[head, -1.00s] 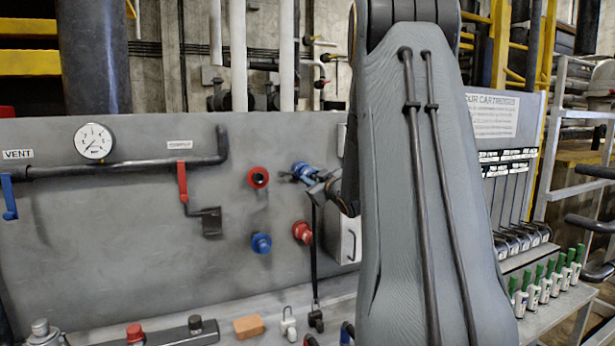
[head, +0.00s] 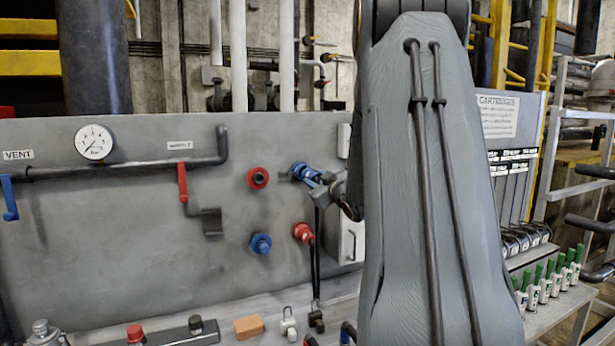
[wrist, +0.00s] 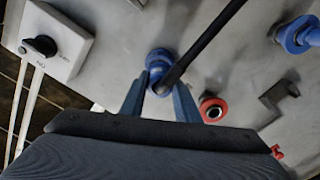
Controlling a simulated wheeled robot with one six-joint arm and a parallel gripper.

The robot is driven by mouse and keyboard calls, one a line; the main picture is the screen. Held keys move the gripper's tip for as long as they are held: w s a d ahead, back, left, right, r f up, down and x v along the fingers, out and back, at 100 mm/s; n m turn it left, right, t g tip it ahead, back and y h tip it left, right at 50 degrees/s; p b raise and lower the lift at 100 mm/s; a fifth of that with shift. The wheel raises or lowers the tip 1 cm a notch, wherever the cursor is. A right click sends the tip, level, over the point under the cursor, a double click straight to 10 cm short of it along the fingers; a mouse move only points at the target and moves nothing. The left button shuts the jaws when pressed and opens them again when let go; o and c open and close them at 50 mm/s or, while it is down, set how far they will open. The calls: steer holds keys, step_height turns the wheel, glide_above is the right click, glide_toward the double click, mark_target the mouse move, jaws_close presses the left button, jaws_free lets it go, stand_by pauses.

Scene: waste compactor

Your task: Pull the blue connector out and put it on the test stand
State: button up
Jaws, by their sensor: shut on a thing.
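The blue connector (head: 302,171) is at the upper right of the grey panel in the head view, with a black cable hanging from it. My gripper (head: 316,181) reaches it from the right and is shut on it. In the wrist view, the blue connector (wrist: 158,62) sits between my two blue fingertips (wrist: 157,86), and the dark cable crosses in front. I cannot tell whether the connector is still seated in its port. The test stand cannot be made out for certain.
A red port (head: 258,178), a blue fitting (head: 261,244) and a red fitting (head: 303,232) are close by on the panel. A grey box (head: 351,241) is below my gripper. The bench holds an orange block (head: 249,327) and small fittings. My arm hides the panel's right part.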

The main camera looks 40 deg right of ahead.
mark_target(318, 180)
steer(key=shift+v, duration=1.7)
